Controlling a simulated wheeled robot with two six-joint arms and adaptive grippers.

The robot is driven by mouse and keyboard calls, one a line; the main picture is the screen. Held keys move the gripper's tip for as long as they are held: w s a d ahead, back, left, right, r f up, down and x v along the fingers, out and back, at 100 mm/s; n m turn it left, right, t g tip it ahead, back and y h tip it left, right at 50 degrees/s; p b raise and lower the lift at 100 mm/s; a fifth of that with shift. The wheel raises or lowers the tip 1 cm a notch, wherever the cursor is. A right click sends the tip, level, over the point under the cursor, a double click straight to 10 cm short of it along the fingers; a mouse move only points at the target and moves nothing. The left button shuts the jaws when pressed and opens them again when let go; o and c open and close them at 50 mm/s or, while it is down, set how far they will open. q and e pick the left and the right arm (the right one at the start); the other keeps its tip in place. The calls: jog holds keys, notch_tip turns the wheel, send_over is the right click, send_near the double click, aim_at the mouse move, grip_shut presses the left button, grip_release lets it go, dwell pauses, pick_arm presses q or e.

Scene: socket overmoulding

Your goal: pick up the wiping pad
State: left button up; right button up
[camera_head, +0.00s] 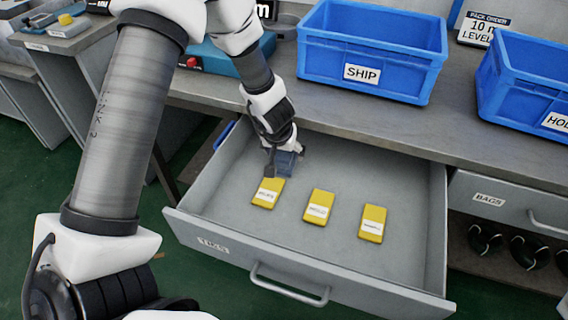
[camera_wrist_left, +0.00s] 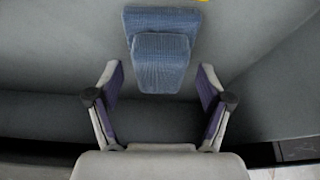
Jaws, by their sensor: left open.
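The blue wiping pad (camera_head: 287,164) lies at the back left of the open drawer (camera_head: 345,230). In the left wrist view the pad (camera_wrist_left: 160,22) shows as a flat blue textured block with a smaller raised block on its near part. My left gripper (camera_head: 283,148) is over the pad, and partly hides it in the head view. In the left wrist view the gripper (camera_wrist_left: 160,75) is open, with one finger on each side of the raised block's near end and a gap on both sides. My right gripper is not in view.
Three yellow labelled packs (camera_head: 319,206) lie in a row in the drawer, one of them close to the pad. The drawer walls surround them. Blue SHIP (camera_head: 365,50) and HOLD (camera_head: 520,85) bins stand on the bench behind. A BAGS drawer (camera_head: 495,205) is at the right.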

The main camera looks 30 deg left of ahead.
pick_arm(q)
jog(key=shift+w+f, duration=0.2)
jog(key=shift+f, duration=0.2)
jog(key=shift+s+r, duration=0.1)
jog(key=shift+r, duration=0.1)
jog(key=shift+c, duration=0.7)
jog(key=c, duration=1.1)
